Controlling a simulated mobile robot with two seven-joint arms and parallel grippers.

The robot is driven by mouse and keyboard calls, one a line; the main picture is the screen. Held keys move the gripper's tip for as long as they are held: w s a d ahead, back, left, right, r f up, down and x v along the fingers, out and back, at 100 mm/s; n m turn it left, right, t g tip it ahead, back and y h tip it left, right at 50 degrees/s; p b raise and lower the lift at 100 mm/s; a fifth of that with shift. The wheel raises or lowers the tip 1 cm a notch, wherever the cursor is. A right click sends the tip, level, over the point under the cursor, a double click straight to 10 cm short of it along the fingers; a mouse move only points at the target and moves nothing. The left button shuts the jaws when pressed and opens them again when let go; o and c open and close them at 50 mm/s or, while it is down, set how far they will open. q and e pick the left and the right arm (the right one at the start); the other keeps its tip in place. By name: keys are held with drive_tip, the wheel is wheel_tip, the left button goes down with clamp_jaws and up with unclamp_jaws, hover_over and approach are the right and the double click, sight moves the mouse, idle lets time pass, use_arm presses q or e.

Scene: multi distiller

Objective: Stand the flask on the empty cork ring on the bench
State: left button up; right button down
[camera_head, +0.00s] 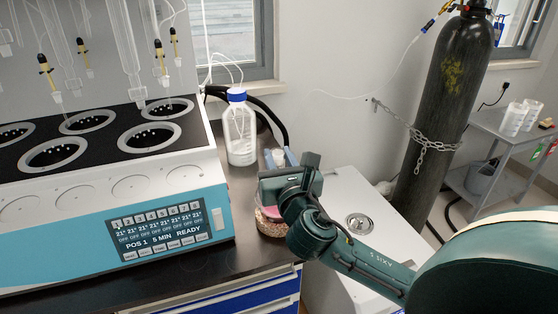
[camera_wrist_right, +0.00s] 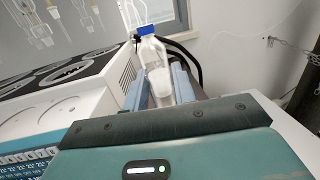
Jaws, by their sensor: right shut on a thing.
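My right gripper (camera_head: 278,158) is over the dark bench strip beside the distiller, its blue fingers pointing toward the window. It is shut on a pale translucent piece of glass, which I take to be the flask (camera_head: 279,155). In the right wrist view it shows between the two fingers (camera_wrist_right: 160,80); its lower part is hidden. Below the gripper, a vessel with pink contents (camera_head: 268,213) sits at a speckled tan cork ring (camera_head: 272,229), partly covered by my wrist. I cannot make out an empty cork ring. My left gripper is not in view.
A clear bottle with a blue cap (camera_head: 240,130) stands on the bench behind the gripper. The white and blue distiller (camera_head: 120,220) borders the bench on the left. A white cabinet (camera_head: 360,205) and a chained gas cylinder (camera_head: 440,110) are on the right. Black hoses run behind the bottle.

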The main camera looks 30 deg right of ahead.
drive_tip(key=shift+f, duration=0.55)
idle(0.8)
drive_tip(key=c, duration=1.1)
unclamp_jaws()
drive_tip(key=shift+s+f, duration=0.1)
drive_tip(key=p+v, duration=0.1)
drive_tip(key=v, duration=1.2)
drive_tip(key=shift+s, duration=0.1)
